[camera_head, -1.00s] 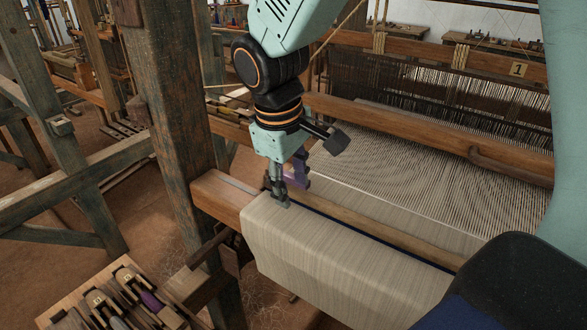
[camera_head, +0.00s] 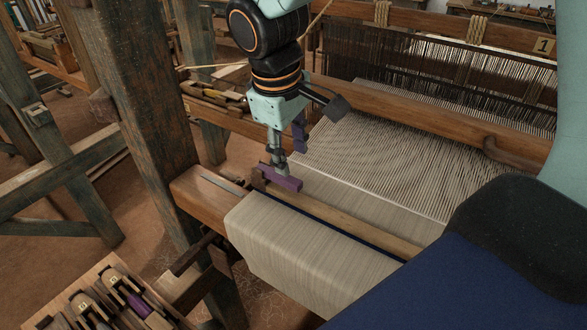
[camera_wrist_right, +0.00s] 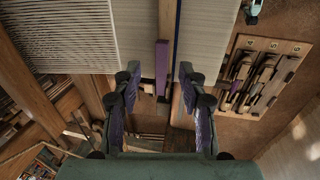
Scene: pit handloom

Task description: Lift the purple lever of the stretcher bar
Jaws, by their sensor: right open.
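The purple lever (camera_head: 284,182) lies at the left end of the wooden stretcher bar (camera_head: 345,222), across the woven cloth (camera_head: 290,245). My right gripper (camera_head: 277,166) points down just above and behind the lever in the head view, its fingertips close to it. In the right wrist view the gripper (camera_wrist_right: 158,76) is open, and the purple lever (camera_wrist_right: 162,66) shows in the gap between its two fingers, nearer the right wrist view's far side. Whether a finger touches the lever cannot be told. My left gripper is not in view.
A thick wooden post (camera_head: 140,110) stands left of the cloth, beside a wooden beam end (camera_head: 205,200). Warp threads (camera_head: 385,160) spread behind the bar.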

